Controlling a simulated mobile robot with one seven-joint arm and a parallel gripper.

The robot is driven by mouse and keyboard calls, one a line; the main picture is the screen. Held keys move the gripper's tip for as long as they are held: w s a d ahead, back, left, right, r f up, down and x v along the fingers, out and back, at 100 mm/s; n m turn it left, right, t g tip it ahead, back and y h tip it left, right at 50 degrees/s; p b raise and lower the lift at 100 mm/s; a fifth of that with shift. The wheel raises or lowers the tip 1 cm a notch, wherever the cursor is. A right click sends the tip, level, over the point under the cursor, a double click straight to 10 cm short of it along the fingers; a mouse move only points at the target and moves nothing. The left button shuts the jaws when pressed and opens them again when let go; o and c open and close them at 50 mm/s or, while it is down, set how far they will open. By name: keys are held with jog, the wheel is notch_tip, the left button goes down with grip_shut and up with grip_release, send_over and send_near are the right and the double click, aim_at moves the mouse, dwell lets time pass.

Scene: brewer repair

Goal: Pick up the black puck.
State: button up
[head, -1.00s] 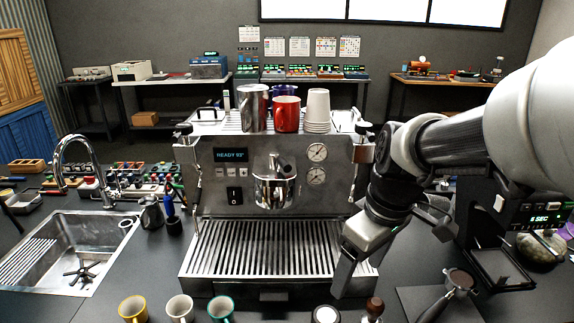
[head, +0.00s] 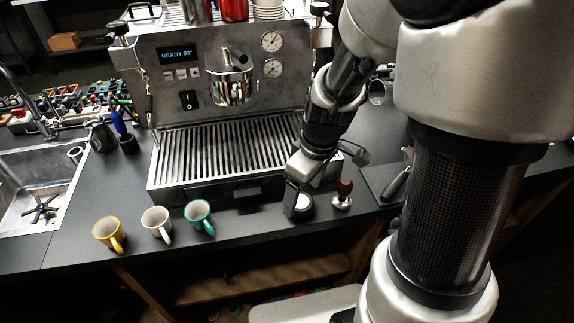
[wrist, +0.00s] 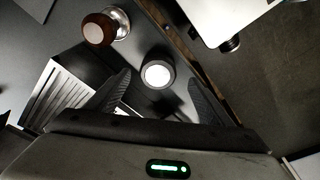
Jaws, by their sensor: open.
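The black puck (wrist: 146,85), a short round black piece with a pale top, stands on the dark counter in the wrist view. It also shows in the head view (head: 305,207), partly hidden by my gripper. My gripper (wrist: 160,78) is open, with one finger to each side of the puck in the wrist view. In the head view my gripper (head: 297,198) points down at the counter's front, right at the puck. Whether the fingers touch the puck or are still above it, I cannot tell.
A tamper with a brown handle (head: 344,188) stands close to the right of the puck. The espresso machine's drip tray (head: 225,150) is behind. Yellow (head: 108,234), white (head: 156,223) and teal (head: 199,216) mugs stand to the left, near the counter's front edge.

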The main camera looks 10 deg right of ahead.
aim_at(300, 201)
jog(key=f, duration=0.4)
jog(key=shift+w+a, duration=0.1)
jog(key=shift+w, duration=0.3)
jog(key=shift+r, duration=0.15)
jog(key=c, duration=1.5)
